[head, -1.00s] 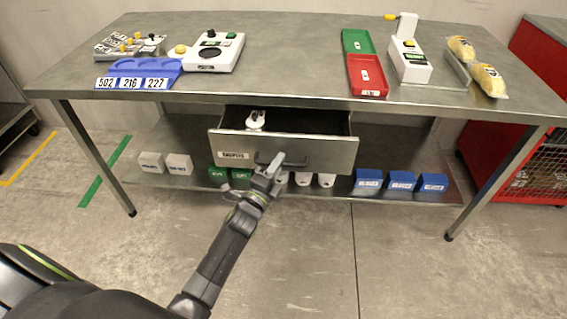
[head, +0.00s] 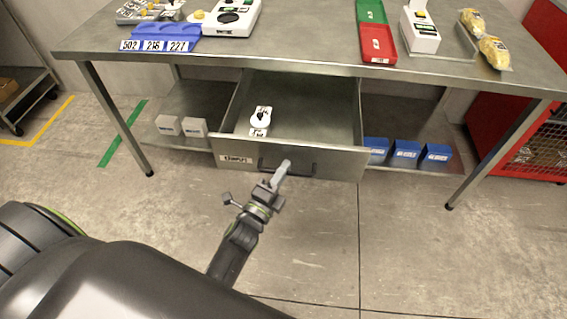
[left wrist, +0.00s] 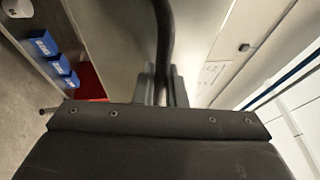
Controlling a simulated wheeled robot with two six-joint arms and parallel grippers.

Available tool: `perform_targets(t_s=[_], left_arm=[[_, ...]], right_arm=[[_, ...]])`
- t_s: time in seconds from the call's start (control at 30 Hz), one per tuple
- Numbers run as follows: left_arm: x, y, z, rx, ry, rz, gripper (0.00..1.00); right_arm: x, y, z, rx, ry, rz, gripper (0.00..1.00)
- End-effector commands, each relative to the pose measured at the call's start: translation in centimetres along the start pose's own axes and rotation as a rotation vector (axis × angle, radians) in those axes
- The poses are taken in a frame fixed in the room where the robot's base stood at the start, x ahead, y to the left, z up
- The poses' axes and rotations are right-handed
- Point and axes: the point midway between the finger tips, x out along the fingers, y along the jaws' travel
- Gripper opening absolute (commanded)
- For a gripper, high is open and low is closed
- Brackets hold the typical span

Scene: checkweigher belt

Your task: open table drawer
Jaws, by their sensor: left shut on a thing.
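The table drawer (head: 330,160) stands well out from under the metal table (head: 300,62), so its inside shows in the head view. Its front carries a dark bar handle (head: 304,172) and a white label at the left. My left gripper (head: 282,176) is at the handle in front of the drawer, shut on it. In the left wrist view the dark handle bar (left wrist: 165,45) runs between the fingers. A white item with a black knob (head: 259,122) lies inside the drawer at the left. My right gripper is not in view.
Blue boxes (head: 405,150) and white boxes (head: 168,125) stand on the lower shelf. Red and green trays (head: 377,44), a blue holder (head: 165,31) and a white device (head: 232,17) are on the tabletop. The floor before the drawer is clear apart from my arm.

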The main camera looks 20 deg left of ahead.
Motion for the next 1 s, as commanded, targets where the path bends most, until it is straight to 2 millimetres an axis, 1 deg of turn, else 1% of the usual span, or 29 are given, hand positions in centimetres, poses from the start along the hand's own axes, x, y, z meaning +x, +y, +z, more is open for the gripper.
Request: perform_targets(t_s=[0.33, 0.37, 0.4, 0.73, 0.87, 0.97, 1.0], left_arm=[[-0.1, 0.1, 0.0, 0.000, 0.000, 0.001, 0.00], [-0.1, 0.1, 0.0, 0.000, 0.000, 0.001, 0.13], [-0.1, 0.1, 0.0, 0.000, 0.000, 0.001, 0.19], [-0.3, 0.0, 0.0, 0.000, 0.000, 0.001, 0.19], [-1.5, 0.1, 0.0, 0.000, -0.001, 0.003, 0.19], [-3.2, 0.1, 0.0, 0.000, -0.002, 0.004, 0.19], [-4.0, 0.2, 0.0, 0.000, -0.002, 0.005, 0.19]], right_arm=[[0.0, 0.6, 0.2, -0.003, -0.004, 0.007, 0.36], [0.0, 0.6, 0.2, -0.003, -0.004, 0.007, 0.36], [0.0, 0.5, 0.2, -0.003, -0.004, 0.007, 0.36], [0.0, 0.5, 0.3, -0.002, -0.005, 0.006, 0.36], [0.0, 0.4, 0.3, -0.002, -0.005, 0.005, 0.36], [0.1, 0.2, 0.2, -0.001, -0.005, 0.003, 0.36], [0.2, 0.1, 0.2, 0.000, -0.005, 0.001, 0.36]])
